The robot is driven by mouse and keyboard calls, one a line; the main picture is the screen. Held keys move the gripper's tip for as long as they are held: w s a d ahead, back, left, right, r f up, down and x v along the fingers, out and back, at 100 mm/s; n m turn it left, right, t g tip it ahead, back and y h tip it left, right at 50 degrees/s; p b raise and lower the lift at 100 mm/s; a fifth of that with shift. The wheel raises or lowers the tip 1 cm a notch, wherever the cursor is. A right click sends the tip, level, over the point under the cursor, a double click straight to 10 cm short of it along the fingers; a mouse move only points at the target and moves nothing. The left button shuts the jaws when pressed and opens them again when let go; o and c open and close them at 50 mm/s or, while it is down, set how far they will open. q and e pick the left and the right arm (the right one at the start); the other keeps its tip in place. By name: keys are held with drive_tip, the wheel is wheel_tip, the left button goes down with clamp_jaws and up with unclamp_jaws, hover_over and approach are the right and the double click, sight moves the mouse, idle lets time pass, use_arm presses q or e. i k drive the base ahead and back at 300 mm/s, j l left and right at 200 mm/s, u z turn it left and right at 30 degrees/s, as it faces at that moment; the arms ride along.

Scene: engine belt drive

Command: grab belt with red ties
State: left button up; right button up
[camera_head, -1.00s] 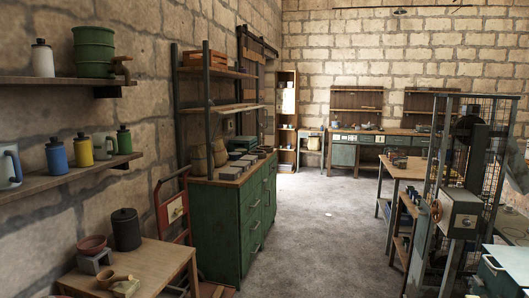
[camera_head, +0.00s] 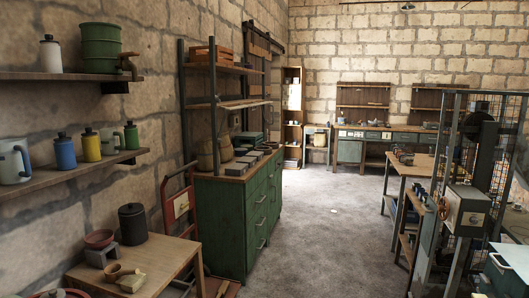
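I cannot make out a belt with red ties anywhere in the head view. A dark item with a reddish part (camera_head: 62,293) is cut off at the bottom left edge, and I cannot tell what it is. A machine with a grey box and a side wheel (camera_head: 466,207) stands at the right, by a mesh cage. Neither of my grippers is in view.
A wooden table (camera_head: 165,256) with a black canister (camera_head: 132,223) is at the lower left. Wall shelves (camera_head: 70,173) hold bottles and mugs. A green cabinet (camera_head: 235,215) stands beyond. A side bench (camera_head: 412,167) is at right. The middle floor (camera_head: 320,225) is clear.

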sight(271, 145)
drive_tip(key=i+z, duration=0.1)
drive_tip(key=z, duration=0.15)
drive_tip(key=i+z, duration=0.15)
drive_tip(key=i, duration=0.85)
drive_tip(key=i+j+z, duration=0.1)
drive_tip(key=i, duration=3.3)
drive_tip(key=i+u, duration=0.1)
drive_tip(key=i, duration=0.5)
drive_tip(key=i+l+u, duration=0.1)
drive_tip(key=i, duration=0.45)
drive_tip(key=i+l+u, duration=0.1)
drive_tip(key=i, duration=0.5)
drive_tip(key=i+l+u, duration=0.1)
drive_tip(key=i, duration=0.45)
